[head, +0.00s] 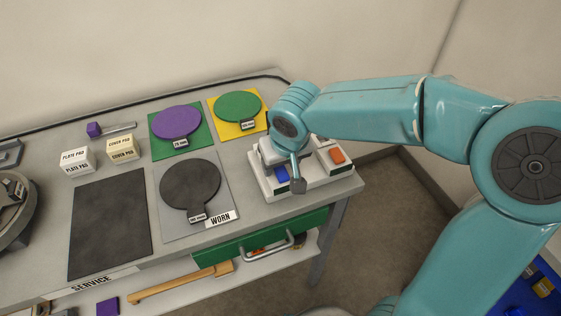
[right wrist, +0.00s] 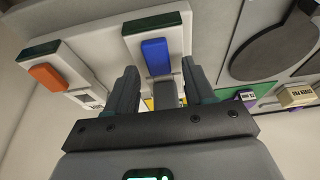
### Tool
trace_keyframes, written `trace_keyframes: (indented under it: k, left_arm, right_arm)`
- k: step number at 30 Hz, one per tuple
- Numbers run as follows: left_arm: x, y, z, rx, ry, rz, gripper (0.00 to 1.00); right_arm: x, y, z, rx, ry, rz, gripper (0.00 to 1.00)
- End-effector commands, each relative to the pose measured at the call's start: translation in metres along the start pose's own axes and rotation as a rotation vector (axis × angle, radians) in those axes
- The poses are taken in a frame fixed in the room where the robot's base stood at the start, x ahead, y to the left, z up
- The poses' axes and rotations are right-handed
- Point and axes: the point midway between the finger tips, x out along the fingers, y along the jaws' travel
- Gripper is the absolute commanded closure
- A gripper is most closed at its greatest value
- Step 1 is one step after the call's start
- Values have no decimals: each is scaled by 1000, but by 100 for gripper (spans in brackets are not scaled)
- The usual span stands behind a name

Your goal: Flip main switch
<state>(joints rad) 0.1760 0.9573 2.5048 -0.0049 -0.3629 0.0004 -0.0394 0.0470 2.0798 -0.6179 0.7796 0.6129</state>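A white switch box (head: 318,180) sits at the right end of the workbench. It carries a blue rocker (head: 282,173) and an orange rocker (head: 337,156); I cannot read which is the main switch. My right gripper (head: 297,183) is over the box beside the blue rocker, partly hiding the box. In the right wrist view the right gripper (right wrist: 160,88) has its two fingers apart. The blue rocker (right wrist: 155,57) shows beyond the gap between them, and a grey block (right wrist: 165,93) also shows there. Contact cannot be told. The orange rocker (right wrist: 47,77) is off to the left. My left gripper is out of view.
A dark round plate (head: 190,185) on a board marked WORN lies left of the box. Purple (head: 176,122) and green (head: 238,105) discs lie behind. The dark service mat (head: 110,225) is bare.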

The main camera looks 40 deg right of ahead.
Motion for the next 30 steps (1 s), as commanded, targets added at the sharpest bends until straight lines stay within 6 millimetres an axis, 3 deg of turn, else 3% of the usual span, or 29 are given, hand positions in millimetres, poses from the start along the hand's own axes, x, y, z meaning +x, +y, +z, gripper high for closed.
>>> trace_keyframes:
  k: [5,8,21,25,30]
  left_arm:
    - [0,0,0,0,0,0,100]
    - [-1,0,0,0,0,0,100]
    - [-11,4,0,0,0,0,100]
    - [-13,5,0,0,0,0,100]
    - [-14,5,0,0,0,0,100]
  right_arm:
    - [-2,0,0,0,-1,0,47]
    - [-14,0,0,1,1,0,47]
    - [-124,-1,-1,-2,4,-3,47]
    - [-147,-1,0,-1,3,-2,47]
    - [-162,0,0,-1,1,-1,47]
